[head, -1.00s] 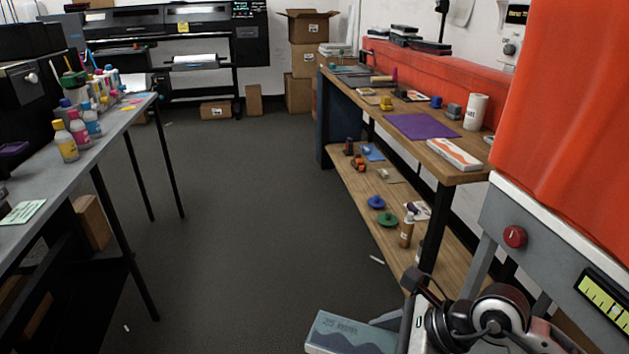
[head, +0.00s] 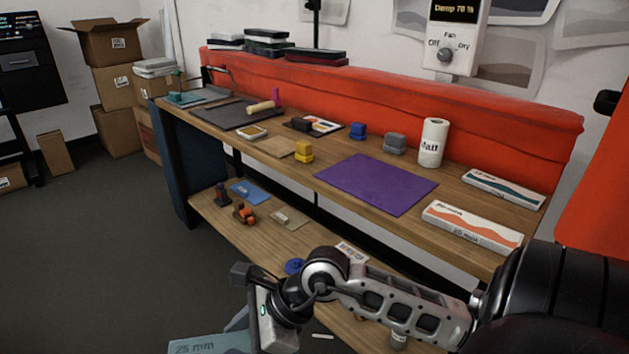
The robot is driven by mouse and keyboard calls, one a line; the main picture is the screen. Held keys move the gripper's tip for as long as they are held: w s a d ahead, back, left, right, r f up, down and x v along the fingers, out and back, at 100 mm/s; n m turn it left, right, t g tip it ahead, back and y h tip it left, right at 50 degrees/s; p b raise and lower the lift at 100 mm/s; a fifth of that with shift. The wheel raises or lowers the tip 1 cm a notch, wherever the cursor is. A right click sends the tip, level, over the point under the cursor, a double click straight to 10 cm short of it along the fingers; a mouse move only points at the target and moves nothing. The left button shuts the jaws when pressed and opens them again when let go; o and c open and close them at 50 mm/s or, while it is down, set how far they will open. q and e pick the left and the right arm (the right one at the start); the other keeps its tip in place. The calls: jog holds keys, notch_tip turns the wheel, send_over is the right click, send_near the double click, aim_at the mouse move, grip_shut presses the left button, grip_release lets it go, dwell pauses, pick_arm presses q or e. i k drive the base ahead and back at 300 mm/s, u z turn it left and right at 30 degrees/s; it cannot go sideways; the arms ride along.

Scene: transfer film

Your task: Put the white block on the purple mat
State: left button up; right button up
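The purple mat (head: 376,184) lies flat and bare on the wooden bench top. My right gripper (head: 238,330) is low in front of the bench, at the bottom of the head view. It appears shut on a pale blue-grey box (head: 195,344) marked "25 mm", cut off by the frame's lower edge. Its fingertips are not clearly seen. I cannot pick out a plain white block with certainty. A small pale block (head: 283,216) sits on a beige sheet on the lower shelf. My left gripper is not in view.
Around the mat stand a yellow block (head: 304,152), a grey block (head: 394,144), a blue block (head: 357,131), a white roll (head: 432,143) and a long white box (head: 471,228). A red padded panel (head: 400,95) runs behind. Open floor (head: 90,260) lies left.

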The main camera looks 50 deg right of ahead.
aim_at(376, 179)
jog(key=i, duration=1.9)
jog(key=z, duration=1.6)
